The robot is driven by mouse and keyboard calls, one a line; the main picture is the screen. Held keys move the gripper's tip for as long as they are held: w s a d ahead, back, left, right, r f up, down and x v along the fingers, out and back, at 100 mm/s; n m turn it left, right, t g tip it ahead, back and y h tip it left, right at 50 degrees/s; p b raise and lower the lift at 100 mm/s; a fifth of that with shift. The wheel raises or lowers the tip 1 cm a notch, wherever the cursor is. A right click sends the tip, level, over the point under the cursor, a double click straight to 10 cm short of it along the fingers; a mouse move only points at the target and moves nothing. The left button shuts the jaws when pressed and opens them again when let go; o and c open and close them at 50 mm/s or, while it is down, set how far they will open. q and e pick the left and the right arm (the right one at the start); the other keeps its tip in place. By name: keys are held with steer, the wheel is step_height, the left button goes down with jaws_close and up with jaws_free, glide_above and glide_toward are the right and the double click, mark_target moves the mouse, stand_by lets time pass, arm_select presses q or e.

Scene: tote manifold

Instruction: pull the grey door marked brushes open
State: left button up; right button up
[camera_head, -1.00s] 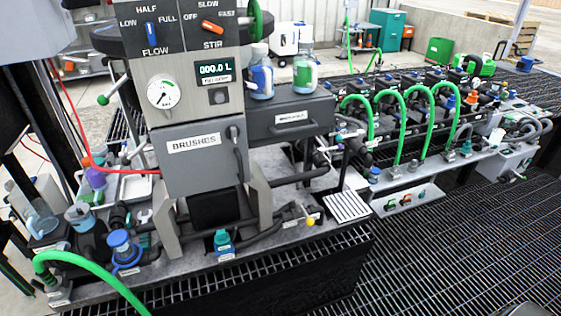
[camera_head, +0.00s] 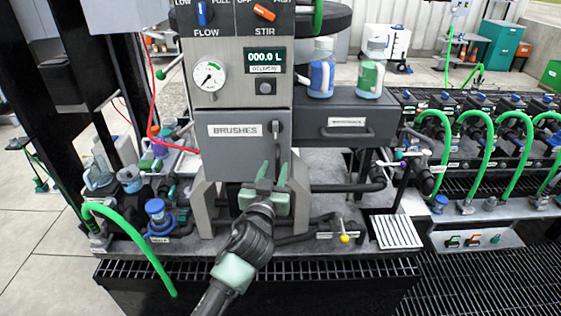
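The grey door (camera_head: 225,160) marked BRUSHES is on the front of the grey column unit, left of centre. It looks shut. Its dark vertical handle (camera_head: 277,146) runs down the door's right side. My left gripper (camera_head: 272,170) reaches up from the bottom of the view, with its green fingers pointing up at the handle's lower end. The fingers stand apart, with a gap between them. The handle's lower end is close to the fingertips; I cannot tell whether it lies between them or whether they touch. My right gripper is not in view.
Right of the door is a dark drawer (camera_head: 338,138) with two bottles on top. Dark pipes and a yellow-knobbed valve (camera_head: 344,238) lie low at right. A green hose (camera_head: 130,238) and a blue-capped fitting (camera_head: 157,215) are at lower left. Grating borders the bench front.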

mark_target(277, 164)
arm_select(q)
steer(key=shift+w+d, duration=0.25)
steer(key=shift+w, duration=0.7)
steer(key=shift+w+d, duration=0.2)
steer(key=shift+w, duration=0.7)
steer(key=shift+f, duration=0.1)
jaws_close()
